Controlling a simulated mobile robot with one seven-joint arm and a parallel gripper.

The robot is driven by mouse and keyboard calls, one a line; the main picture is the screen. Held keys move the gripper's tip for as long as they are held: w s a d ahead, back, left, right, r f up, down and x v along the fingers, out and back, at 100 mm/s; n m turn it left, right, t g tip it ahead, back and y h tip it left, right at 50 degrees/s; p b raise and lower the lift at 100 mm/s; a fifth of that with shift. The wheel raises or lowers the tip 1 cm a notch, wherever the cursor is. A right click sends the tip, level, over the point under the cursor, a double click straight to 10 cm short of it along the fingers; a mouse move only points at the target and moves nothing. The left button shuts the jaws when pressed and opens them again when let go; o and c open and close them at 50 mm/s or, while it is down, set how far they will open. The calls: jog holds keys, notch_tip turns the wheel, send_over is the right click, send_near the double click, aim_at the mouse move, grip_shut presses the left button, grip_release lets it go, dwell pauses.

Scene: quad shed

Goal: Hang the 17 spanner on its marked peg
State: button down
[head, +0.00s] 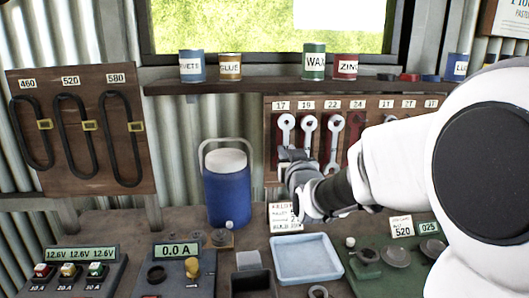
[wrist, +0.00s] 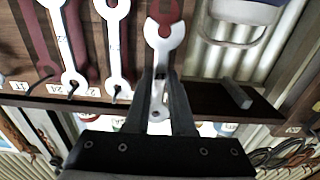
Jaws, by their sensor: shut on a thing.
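My gripper (head: 291,158) is shut on a pale spanner (head: 287,128) at the left end of the brown peg board, under the 17 label (head: 281,105). In the wrist view the fingers (wrist: 158,88) close around its shank, between the ring end (wrist: 157,112) and the open jaw (wrist: 163,38). A red painted outline (wrist: 165,12) shows behind the jaw. The spanner appears roughly upright and close to the board. The 17 peg is hidden, so I cannot tell whether the ring is around it.
Neighbouring spanners hang under 19 (head: 309,130) and 22 (head: 333,132); 24 shows a bare red outline (head: 355,130). A shelf (head: 270,87) with tins runs above. A blue water jug (head: 227,190) stands left of the board. A blue tray (head: 306,259) lies on the bench below.

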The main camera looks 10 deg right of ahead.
jog(key=shift+w+p, duration=0.45)
jog(key=shift+w, duration=0.9)
jog(key=shift+w+f+b, duration=0.55)
jog(key=shift+w+b, duration=0.05)
jog(key=shift+b, duration=0.65)
jog(key=shift+f, duration=0.1)
jog(key=c, duration=0.7)
grip_release()
jog(key=shift+f, duration=0.1)
